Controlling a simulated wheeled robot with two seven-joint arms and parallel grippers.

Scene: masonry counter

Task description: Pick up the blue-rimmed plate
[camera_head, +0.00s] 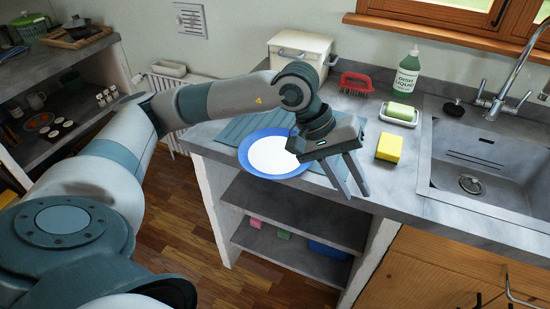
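The blue-rimmed plate (268,157) is white in the middle and lies flat on a grey-blue ribbed mat (229,132) on the counter. My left gripper (355,176) hangs above the counter, just right of the plate, with its fingers pointing down. Its two fingers are spread apart with nothing between them. The gripper body covers part of the plate's right rim. I cannot tell whether it touches the plate. My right gripper is not in view.
A yellow sponge (389,148), a soap dish (398,117), a green soap bottle (407,74), a red brush (356,82) and a white box (300,52) stand on the counter. The sink (485,165) and tap (505,88) are at right. Open shelves (300,212) lie below.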

